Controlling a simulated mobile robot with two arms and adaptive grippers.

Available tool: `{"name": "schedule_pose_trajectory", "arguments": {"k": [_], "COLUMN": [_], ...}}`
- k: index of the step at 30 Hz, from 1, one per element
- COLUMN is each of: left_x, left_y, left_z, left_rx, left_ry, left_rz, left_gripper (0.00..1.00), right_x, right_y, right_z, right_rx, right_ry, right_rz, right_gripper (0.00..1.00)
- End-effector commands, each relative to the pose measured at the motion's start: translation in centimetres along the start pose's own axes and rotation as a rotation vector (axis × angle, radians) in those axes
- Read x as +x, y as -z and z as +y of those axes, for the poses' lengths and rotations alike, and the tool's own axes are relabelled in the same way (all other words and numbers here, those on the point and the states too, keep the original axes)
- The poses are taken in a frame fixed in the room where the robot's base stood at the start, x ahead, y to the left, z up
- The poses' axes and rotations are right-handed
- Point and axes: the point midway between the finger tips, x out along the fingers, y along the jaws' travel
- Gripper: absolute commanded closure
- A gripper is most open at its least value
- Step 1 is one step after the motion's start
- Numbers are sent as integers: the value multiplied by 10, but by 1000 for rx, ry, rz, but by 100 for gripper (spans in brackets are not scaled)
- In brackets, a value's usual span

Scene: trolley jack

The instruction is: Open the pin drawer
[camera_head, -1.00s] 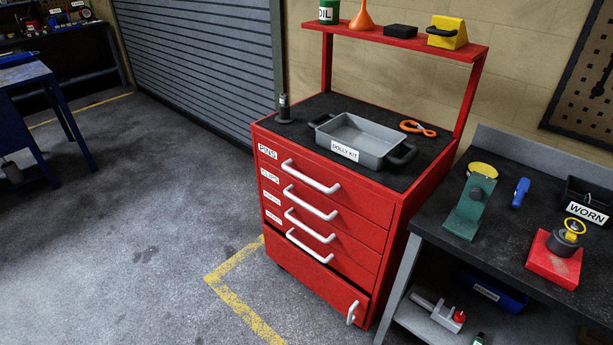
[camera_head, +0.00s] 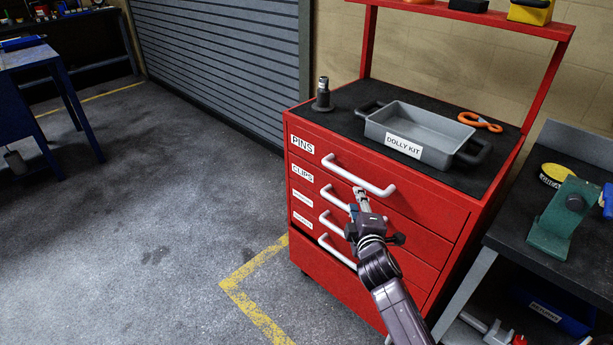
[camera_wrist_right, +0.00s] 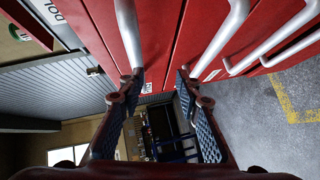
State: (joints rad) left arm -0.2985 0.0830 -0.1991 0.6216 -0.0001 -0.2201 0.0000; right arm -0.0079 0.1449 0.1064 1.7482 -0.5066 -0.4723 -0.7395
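The pin drawer (camera_head: 400,185) is the top drawer of the red cabinet, labelled PINS (camera_head: 302,145), and it is closed. Its white bar handle (camera_head: 355,178) runs across the front. My right gripper (camera_head: 361,192) is at the front of the cabinet, just below the right part of this handle. In the right wrist view, the gripper (camera_wrist_right: 158,78) is open with nothing held between its fingers. The pin drawer handle (camera_wrist_right: 129,35) lies close to the left fingertip there; I cannot tell whether they touch. My left gripper is not in view.
The CLIPS drawer handle (camera_head: 333,199) and more handles lie below. A grey DOLLY KIT tray (camera_head: 430,130) and a dark cylindrical part (camera_head: 322,95) stand on the cabinet top. A workbench (camera_head: 520,235) is close on the right. The floor on the left is clear.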

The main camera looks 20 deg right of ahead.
Motion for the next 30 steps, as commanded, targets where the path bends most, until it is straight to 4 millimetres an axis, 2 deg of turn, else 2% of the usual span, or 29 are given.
{"name": "schedule_pose_trajectory", "arguments": {"k": [2,5,19,24,30], "left_x": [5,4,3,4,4], "left_y": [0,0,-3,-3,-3], "left_z": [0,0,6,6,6], "left_rx": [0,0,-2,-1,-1], "left_ry": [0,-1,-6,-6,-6], "left_rz": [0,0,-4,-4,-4], "left_gripper": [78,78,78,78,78], "right_x": [0,2,64,75,76], "right_y": [-2,-3,-2,-2,-2], "right_z": [21,32,34,35,35], "right_rx": [-23,-37,-33,-33,-33], "right_ry": [-42,-61,-59,-58,-58], "right_rz": [-7,-11,-9,-9,-9], "right_gripper": [68,68,68,68,68]}}
